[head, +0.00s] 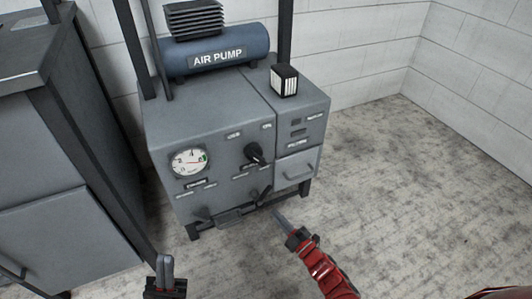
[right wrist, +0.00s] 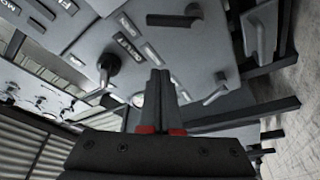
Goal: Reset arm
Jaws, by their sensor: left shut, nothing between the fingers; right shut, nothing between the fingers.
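My right arm comes in from the lower right of the head view, red and segmented. Its gripper (head: 281,220) is shut and empty, in front of the lower edge of a grey pump cabinet (head: 210,128). The same gripper (right wrist: 160,88) shows shut in the right wrist view, with the cabinet's panel beyond it. I cannot tell whether it touches the cabinet. My left gripper (head: 165,268) is at the bottom of the head view, fingers together and pointing up, empty and apart from the cabinet.
A blue air pump tank (head: 215,55) sits on top. A grey cabinet (head: 40,170) stands left. The floor (head: 420,200) at right is clear.

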